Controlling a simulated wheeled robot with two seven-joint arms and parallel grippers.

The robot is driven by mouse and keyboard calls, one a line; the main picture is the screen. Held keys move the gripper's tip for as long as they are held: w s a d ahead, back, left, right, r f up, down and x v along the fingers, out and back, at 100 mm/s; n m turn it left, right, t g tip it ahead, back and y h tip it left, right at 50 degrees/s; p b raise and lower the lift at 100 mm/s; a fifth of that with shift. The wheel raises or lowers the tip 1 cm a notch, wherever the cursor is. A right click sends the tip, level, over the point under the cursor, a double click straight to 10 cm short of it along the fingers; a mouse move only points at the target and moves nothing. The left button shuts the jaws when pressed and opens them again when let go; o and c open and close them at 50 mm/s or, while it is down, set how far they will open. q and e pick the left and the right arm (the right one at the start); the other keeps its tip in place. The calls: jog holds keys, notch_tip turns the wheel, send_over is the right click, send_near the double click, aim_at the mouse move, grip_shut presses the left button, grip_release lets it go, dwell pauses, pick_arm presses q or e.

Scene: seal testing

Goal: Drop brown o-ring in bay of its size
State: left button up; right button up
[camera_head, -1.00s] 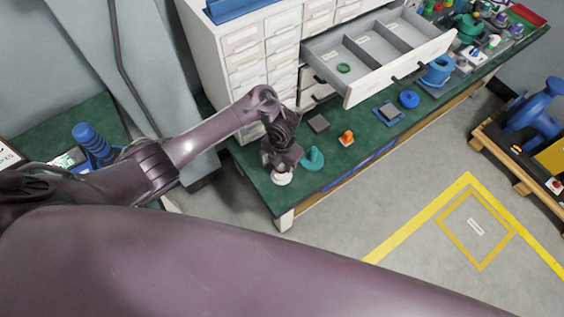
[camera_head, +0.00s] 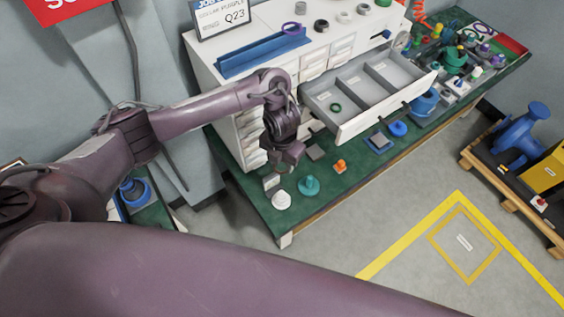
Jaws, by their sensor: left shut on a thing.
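My left gripper (camera_head: 272,182) points down just above a white knobbed piece (camera_head: 281,200) at the bench's near left end. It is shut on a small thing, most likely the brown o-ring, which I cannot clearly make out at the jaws. The open drawer (camera_head: 378,126) is to the right of the gripper and farther back. Dividers split it into labelled bays. The left bay (camera_head: 322,97) holds a green o-ring (camera_head: 336,107); the middle bay (camera_head: 352,82) and right bay (camera_head: 383,68) look empty. The labels are too small to read. My right gripper is not in view.
The white drawer cabinet (camera_head: 215,75) stands behind, with several rings and a sign (camera_head: 222,17) on top. Valves crowd the right end.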

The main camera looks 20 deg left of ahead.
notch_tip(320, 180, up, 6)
jog(key=p, duration=0.6)
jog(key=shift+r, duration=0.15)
dwell(0.4)
